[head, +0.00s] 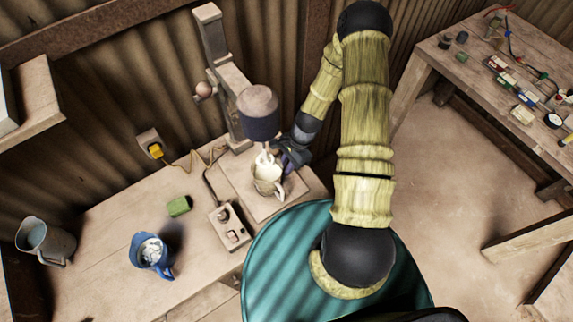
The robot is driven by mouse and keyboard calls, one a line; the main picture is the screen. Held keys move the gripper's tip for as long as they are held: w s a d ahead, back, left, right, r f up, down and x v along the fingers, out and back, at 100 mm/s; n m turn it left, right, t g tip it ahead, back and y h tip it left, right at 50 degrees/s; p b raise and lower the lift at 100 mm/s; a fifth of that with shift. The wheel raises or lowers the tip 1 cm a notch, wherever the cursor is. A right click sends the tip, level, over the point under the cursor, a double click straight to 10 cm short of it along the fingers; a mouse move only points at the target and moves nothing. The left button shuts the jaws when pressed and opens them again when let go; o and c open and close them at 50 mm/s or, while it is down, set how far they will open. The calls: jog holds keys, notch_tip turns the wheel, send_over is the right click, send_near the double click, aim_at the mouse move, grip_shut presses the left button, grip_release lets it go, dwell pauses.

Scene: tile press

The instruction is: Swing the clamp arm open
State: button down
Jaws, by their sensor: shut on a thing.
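I cannot make out a clamp arm by its shape. An upright grey stand (228,82) carries a dark, rounded head (259,112) with a pale tool under it. A pale mug (267,178) stands on the base plate (240,180) directly below that tool, its handle toward the front right. A small round knob (204,91) sticks out left of the stand. My gripper (287,157) is low beside the mug's right rim, under the head. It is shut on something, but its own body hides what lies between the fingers.
A teal round surface (285,260) is in front.

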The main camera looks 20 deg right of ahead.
jog(key=d+n+b, duration=0.1)
jog(key=d+n+g, duration=0.1)
jog(key=n, duration=0.1)
jog(key=shift+w+f+h+b, duration=0.15)
jog(key=shift+w+h+b, duration=0.15)
jog(key=shift+b, duration=0.1)
jog(key=shift+w+d+n, duration=0.1)
jog(key=shift+d+n, duration=0.3)
jog(key=shift+n, duration=0.5)
jog(key=c, duration=1.3)
grip_release()
jog(key=shift+c, duration=0.2)
jog(key=shift+r, duration=0.2)
